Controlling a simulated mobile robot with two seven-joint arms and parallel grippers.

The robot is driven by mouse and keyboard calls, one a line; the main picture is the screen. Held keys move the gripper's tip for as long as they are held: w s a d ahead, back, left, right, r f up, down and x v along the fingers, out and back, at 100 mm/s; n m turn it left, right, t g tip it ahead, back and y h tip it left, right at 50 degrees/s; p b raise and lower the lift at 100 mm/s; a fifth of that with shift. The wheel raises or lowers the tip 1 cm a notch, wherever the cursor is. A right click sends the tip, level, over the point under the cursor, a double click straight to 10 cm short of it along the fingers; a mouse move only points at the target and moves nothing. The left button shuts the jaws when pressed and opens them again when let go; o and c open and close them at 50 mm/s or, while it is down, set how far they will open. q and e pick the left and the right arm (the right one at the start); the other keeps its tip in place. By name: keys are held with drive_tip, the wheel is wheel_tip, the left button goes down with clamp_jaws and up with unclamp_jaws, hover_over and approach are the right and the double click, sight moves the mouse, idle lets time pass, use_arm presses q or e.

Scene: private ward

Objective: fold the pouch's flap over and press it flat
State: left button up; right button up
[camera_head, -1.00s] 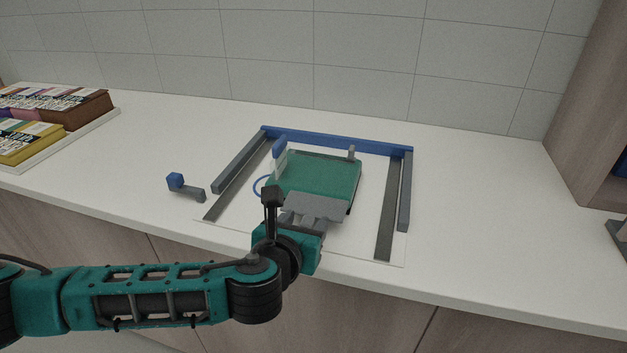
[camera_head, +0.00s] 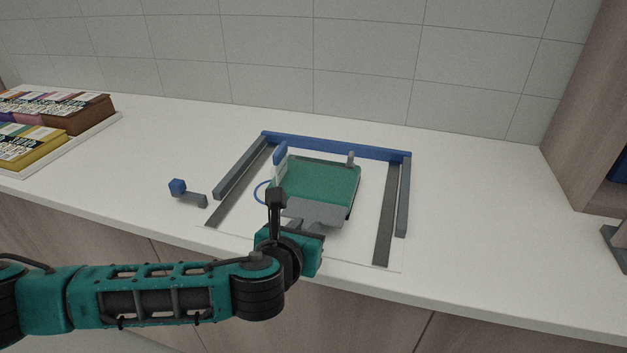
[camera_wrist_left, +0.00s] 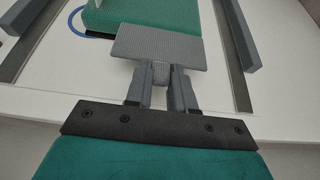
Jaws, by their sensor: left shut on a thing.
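The green pouch (camera_head: 320,184) lies flat inside a blue and grey frame on the counter. Its grey flap (camera_head: 314,211) sticks out along the pouch's near edge and looks roughly flat, not folded over the green. In the left wrist view, the flap (camera_wrist_left: 158,47) is a ribbed grey plate with a small tab at its near side. My left gripper (camera_wrist_left: 161,76) is shut on that tab, at the near side of the pouch; it also shows in the head view (camera_head: 303,226). The fingertips partly hide the tab. My right gripper is in neither view.
The frame has a blue back bar (camera_head: 335,146) and grey side rails (camera_head: 404,197). A blue tag (camera_head: 280,160) stands at the pouch's left and a grey post (camera_head: 350,159) at its back right. A small blue-ended grey piece (camera_head: 188,193) lies left.

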use_arm(q)
drive_tip(key=shift+w+r+p, duration=0.15)
drive_tip(key=shift+r+p, duration=0.4)
drive_tip(key=shift+w+r+g+y, duration=0.2)
drive_tip(key=shift+r+g+y, duration=0.35)
drive_tip(key=shift+g, duration=0.65)
drive_tip(key=shift+r, duration=0.1)
drive_tip(key=shift+d, duration=0.1)
drive_tip(key=shift+w+d+r+g, duration=0.1)
drive_tip(key=shift+w+r+g, duration=0.2)
drive_tip(key=shift+r+g, duration=0.4)
drive_tip(key=shift+w+d+r+g+y, duration=0.15)
drive_tip(key=shift+r+g+y, duration=0.1)
drive_tip(key=shift+g, duration=0.25)
drive_tip(key=shift+w+a+r+g+y, duration=0.1)
drive_tip(key=shift+r+g+y, duration=0.15)
drive_tip(key=shift+g, duration=0.25)
drive_tip(key=shift+o, duration=1.4)
